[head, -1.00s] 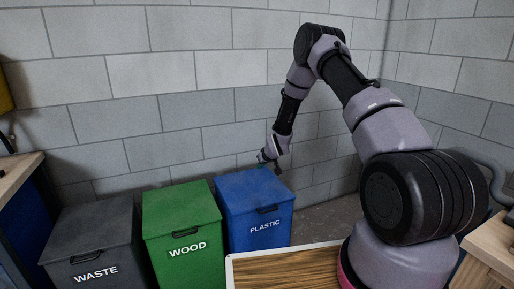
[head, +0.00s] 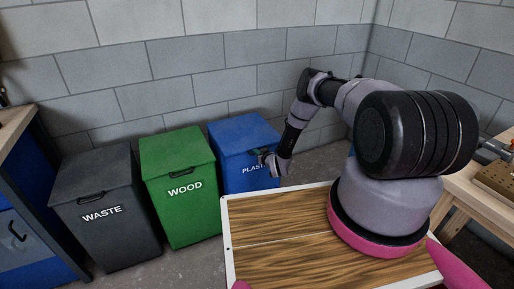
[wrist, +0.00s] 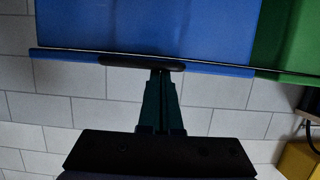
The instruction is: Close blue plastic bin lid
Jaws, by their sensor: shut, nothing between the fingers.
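The blue plastic bin (head: 238,172) stands at the right end of a row of bins. Its blue lid (head: 240,132) lies down flat over the top and looks closed. My gripper (head: 262,156) is at the front of this bin, by the lid's front edge, and covers part of the PLASTIC label. In the wrist view, which is upside down, the shut, empty fingers (wrist: 159,76) point at the lid's black handle (wrist: 130,63). They are at or very near the handle; I cannot tell whether they touch it. The blue bin front (wrist: 150,25) fills the top.
The green wood bin (head: 182,205) stands close on the left, with the grey waste bin (head: 108,235) beyond it. A wood-topped surface with a white rim (head: 226,235) lies in front. A grey block wall (head: 180,70) is behind. A wooden bench (head: 465,190) is at the right.

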